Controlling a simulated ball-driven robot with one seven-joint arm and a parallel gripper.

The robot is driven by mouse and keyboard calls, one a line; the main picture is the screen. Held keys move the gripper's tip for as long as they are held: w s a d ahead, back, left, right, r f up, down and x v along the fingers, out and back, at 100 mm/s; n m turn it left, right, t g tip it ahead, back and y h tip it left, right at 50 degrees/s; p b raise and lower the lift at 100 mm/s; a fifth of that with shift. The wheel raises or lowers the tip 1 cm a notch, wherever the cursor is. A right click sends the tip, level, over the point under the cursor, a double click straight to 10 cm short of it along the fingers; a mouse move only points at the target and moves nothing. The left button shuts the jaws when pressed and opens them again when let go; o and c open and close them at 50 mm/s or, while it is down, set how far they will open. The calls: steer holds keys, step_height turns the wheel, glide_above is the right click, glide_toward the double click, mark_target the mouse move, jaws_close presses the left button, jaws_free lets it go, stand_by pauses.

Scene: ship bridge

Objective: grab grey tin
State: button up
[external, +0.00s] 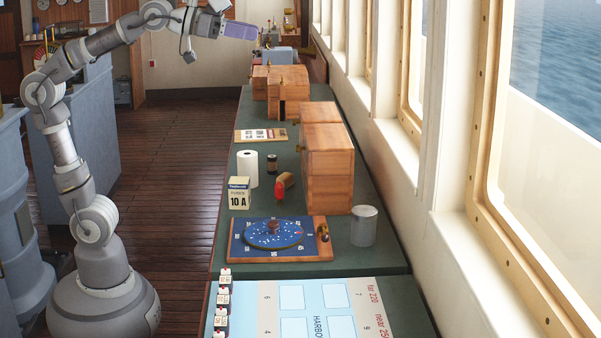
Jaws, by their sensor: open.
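A grey tin (363,226), a plain upright cylinder with a lighter top, stands on the dark green counter near its right edge. It is just right of the blue board with a round dial. My gripper (256,33) is at the top of the external view, raised high and pointing right, far beyond the tin and well above the counter. It is open, and I see nothing held in it.
Wooden boxes (328,168) stand behind the tin. The dial board (246,245) lies to its left. A fuse box (239,193), white roll (247,168) and red item (279,191) stand farther left. The window wall (450,240) runs along the right.

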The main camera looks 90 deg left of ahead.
steer(key=o, duration=1.1)
steer(key=n+g+y+p, duration=0.1)
steer(key=n+g+p, duration=0.2)
steer(key=g+p, duration=1.05)
glide_above(364, 220)
steer(key=s+a+p, duration=0.2)
steer(key=s+p, duration=0.1)
step_height(364, 220, down, 44)
steer(key=shift+w+t, duration=0.15)
steer(key=shift+t, duration=1.1)
steer(key=b+x, duration=0.1)
steer(key=x, duration=0.1)
steer(key=b+x, duration=0.1)
steer(key=x, duration=0.4)
steer(key=shift+w+a+f+b, duration=0.2)
steer(key=shift+w+a+b, duration=0.2)
steer(key=shift+w, duration=0.05)
